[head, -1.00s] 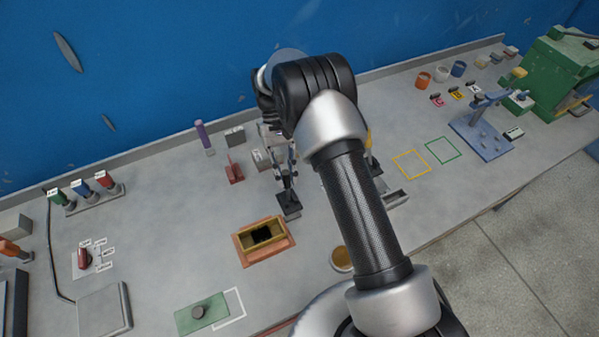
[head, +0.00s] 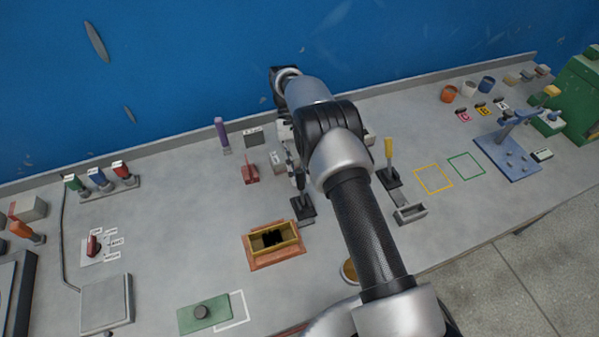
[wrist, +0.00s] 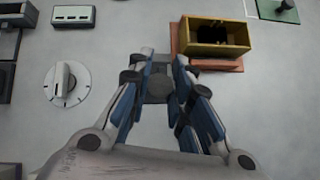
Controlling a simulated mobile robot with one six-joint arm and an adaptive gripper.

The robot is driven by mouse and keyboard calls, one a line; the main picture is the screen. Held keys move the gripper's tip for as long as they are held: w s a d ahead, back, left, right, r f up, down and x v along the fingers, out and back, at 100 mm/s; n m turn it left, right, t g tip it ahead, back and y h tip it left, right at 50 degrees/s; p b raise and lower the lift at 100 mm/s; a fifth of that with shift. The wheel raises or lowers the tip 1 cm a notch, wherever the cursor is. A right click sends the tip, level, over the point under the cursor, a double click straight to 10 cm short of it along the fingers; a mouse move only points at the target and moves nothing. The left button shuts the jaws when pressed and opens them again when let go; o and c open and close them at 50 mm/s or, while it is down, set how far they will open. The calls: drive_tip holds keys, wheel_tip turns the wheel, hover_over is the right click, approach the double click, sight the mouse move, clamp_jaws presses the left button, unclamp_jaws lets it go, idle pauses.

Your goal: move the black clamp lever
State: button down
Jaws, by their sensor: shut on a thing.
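The black clamp lever shows in the wrist view as a dark, rounded handle end (wrist: 160,88) between my fingers. My gripper (wrist: 160,80) is shut on it, one blue-padded finger on each side. In the head view my gripper (head: 294,172) is partly behind my arm, just above the lever's black base (head: 303,208) on the bench. The base stands behind the brass mould box (head: 272,240) on its orange plate. The fingers hide most of the lever, so its tilt is hard to tell.
A yellow-handled lever (head: 388,150) stands to the right, with a small grey tray (head: 410,213) in front. A red block (head: 250,172) is close on the left. A white dial (wrist: 65,83) shows in the wrist view.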

drive_tip(key=c, duration=1.4)
unclamp_jaws()
drive_tip(key=shift+c, duration=0.2)
